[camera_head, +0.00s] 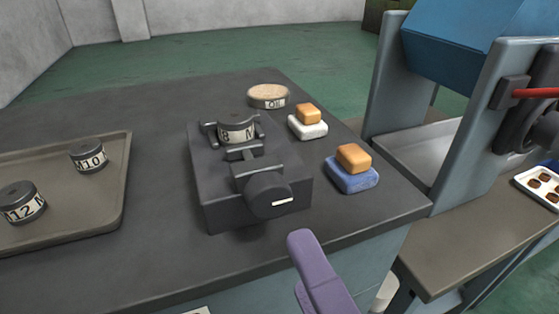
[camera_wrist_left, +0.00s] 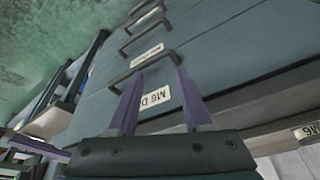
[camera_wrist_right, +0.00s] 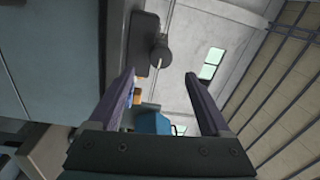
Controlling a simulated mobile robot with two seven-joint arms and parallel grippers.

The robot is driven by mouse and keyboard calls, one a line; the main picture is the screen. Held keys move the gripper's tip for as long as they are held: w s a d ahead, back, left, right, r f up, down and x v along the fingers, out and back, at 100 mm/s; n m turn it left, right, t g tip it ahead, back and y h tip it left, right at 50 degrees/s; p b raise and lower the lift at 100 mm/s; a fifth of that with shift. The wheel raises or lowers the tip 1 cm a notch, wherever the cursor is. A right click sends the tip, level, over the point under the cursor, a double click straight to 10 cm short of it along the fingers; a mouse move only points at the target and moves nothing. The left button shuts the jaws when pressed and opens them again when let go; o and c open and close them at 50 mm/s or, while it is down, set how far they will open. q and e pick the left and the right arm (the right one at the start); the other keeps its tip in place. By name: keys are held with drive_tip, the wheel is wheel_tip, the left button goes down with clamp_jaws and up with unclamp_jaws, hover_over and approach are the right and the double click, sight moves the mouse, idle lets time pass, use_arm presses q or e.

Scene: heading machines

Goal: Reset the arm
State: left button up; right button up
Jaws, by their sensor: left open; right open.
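My right gripper (camera_head: 304,264) shows at the bottom middle of the head view as purple fingers, just in front of the workbench's front edge. In the right wrist view its two fingers (camera_wrist_right: 160,76) stand apart with nothing between them. My left gripper is out of the head view. I cannot tell whether the fingers touch the drawer front.
The dark workbench (camera_head: 320,225) holds a vise (camera_head: 268,193) with a round die marked 8 (camera_head: 236,131) in it, a tray (camera_head: 118,185) with dies M10 (camera_head: 87,156) and M12 (camera_head: 22,203), a round OIL container (camera_head: 268,95), and two stacked block pairs (camera_head: 352,176). A blue machine (camera_head: 465,35) stands at right.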

drive_tip(key=shift+v, duration=1.1)
